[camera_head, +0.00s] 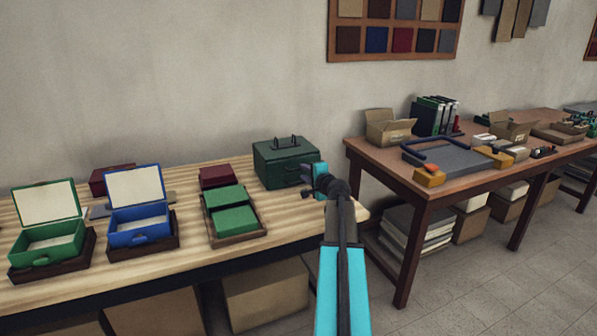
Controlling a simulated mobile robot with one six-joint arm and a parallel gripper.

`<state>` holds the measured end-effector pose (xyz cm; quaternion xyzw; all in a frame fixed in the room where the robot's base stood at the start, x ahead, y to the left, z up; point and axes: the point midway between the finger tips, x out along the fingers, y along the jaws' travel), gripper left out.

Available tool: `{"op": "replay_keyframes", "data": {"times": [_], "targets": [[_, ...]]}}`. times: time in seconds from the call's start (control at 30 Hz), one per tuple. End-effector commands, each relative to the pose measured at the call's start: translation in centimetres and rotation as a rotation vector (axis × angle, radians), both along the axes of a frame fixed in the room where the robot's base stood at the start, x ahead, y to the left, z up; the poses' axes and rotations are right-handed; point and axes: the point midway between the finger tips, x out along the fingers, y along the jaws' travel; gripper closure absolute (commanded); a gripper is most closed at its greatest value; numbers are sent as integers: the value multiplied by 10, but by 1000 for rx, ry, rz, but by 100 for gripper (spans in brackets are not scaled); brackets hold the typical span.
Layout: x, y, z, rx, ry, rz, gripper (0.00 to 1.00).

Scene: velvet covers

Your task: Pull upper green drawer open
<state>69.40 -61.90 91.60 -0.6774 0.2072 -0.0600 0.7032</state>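A dark green box (273,171) with a black handle on its lid stands at the right end of the light wooden table. Dark pulls show faintly on its right-hand front, which is partly covered by my gripper. I cannot make out the separate drawers, and no drawer visibly sticks out. My gripper (312,183) is at the right of the box, close to that front. Its fingers are small and dark, and I cannot tell whether they touch a pull or are open or shut.
On the light wooden table (190,258), a green open box (45,256), a blue open box (140,239) and a tray with green blocks (231,205) stand to the left. A brown table (378,162) with cartons and tools stands at right, beyond a floor gap.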

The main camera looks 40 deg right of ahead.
Motion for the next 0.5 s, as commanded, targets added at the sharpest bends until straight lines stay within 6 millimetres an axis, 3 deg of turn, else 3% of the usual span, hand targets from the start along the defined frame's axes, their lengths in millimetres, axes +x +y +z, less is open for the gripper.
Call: {"op": "replay_keyframes", "data": {"times": [0.5], "targets": [[43,-19,-10,1,0,-1,74]]}}
